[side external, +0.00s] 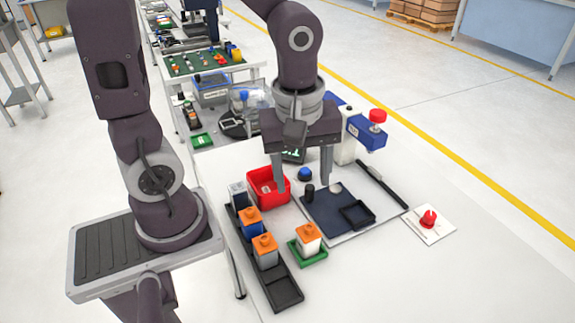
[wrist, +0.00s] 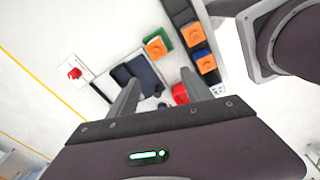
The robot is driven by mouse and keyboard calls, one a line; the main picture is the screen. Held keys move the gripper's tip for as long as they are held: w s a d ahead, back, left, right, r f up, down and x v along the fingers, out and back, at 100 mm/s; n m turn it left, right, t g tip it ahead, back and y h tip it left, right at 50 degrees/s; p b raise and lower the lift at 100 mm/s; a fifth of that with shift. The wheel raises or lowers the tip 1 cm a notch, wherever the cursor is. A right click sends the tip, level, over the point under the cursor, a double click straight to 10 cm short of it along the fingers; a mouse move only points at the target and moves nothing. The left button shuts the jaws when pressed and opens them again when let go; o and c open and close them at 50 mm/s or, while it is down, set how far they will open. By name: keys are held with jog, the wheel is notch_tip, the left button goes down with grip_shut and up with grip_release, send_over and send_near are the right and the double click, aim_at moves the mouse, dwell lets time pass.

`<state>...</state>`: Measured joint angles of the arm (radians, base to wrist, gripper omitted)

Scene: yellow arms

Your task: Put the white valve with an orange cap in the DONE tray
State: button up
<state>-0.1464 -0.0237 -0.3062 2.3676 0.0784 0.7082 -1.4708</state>
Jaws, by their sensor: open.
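A white valve with an orange cap (side external: 308,241) stands upright in a small green tray (side external: 318,259); its orange cap also shows in the wrist view (wrist: 155,46), beside the green tray rim (wrist: 164,36). I cannot read a DONE label on any tray. My gripper (side external: 303,186) is open and empty, its fingers pointing down above the area between the red bin and the dark fixture plate. In the wrist view my gripper (wrist: 160,78) has its fingers wide apart, with the valve beyond the fingertips and nothing between them.
A black rack (side external: 286,290) left of the green tray holds a grey valve (side external: 265,256), a blue valve (side external: 251,225) and a pale block (side external: 238,196). A red bin (side external: 268,195), dark plate (side external: 328,205), blue-headed press (side external: 362,132) and red knob (side external: 428,218) stand nearby. The table's front right is clear.

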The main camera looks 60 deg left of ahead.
jog(key=s+a+r+m+t, duration=0.2)
jog(key=s+r+m+t, duration=0.2)
jog(key=m, duration=1)
jog(key=s+r, duration=0.3)
jog(key=r, duration=0.2)
jog(key=shift+s+a+t, duration=0.2)
jog(key=shift+s+t, duration=0.1)
jog(key=shift+s, duration=0.05)
jog(key=shift+r, duration=0.1)
